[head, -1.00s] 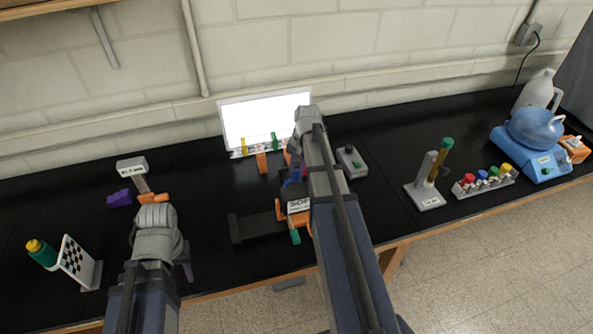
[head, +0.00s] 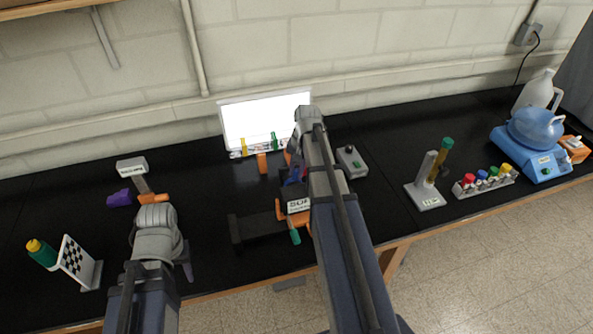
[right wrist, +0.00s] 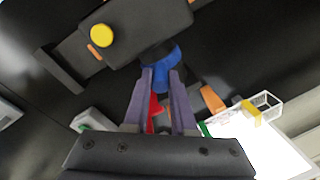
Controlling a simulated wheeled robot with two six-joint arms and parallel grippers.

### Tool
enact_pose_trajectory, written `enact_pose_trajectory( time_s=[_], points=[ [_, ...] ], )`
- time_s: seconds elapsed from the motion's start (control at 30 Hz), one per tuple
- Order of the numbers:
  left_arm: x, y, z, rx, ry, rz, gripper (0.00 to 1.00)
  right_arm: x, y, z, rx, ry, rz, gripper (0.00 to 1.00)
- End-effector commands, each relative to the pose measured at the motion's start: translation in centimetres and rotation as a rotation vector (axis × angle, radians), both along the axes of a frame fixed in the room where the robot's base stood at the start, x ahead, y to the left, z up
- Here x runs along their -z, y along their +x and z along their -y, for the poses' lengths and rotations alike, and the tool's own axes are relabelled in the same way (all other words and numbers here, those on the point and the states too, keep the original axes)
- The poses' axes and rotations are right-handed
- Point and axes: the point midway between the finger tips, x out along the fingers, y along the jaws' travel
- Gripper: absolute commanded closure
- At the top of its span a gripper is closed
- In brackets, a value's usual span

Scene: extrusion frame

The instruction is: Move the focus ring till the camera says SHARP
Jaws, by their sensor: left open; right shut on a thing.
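The camera is a dark body (right wrist: 150,22) with a yellow button (right wrist: 102,36) in the right wrist view. Its blue focus ring (right wrist: 167,72) lies between my right gripper's fingers (right wrist: 160,80), which are shut on it. In the head view the ring (head: 297,177) shows only partly beside my right arm. A white label (head: 299,205) on the camera shows letters like "SOF"; my arm hides the rest. My left gripper (head: 155,220) is at the left, apart from the camera; it is open, but its fingertips are mostly hidden.
A bright white panel (head: 267,120) stands behind. A grey box (head: 351,161) is to the right. A checkered board (head: 78,262) and a small sign (head: 132,165) are at left. A tube rack (head: 484,182) and blue device (head: 533,148) are at far right.

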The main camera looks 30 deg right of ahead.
Motion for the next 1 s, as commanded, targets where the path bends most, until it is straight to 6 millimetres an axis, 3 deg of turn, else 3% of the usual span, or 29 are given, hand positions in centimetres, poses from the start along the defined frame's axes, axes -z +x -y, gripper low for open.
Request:
enact_pose_trajectory(
  time_s=[0.4, 0.7, 0.73, 1.0],
  points=[
    [-0.1, 0.0, 0.0, 0.0, 0.0, 0.0, 0.58, -0.1, 0.3, -1.4, -0.004, -0.196, -0.047, 1.0],
    [-0.1, 0.0, 0.0, 0.0, 0.0, 0.0, 0.58, -0.1, 0.3, -1.4, -0.002, -0.205, -0.05, 1.0],
    [-0.1, 0.0, 0.0, 0.0, 0.0, 0.0, 0.58, -0.1, 0.3, -1.4, -0.002, -0.205, -0.05, 0.74],
    [-0.1, 0.0, 0.0, 0.0, 0.0, 0.0, 0.58, -0.1, 0.3, -1.4, -0.002, -0.205, -0.049, 0.45]
  ],
)
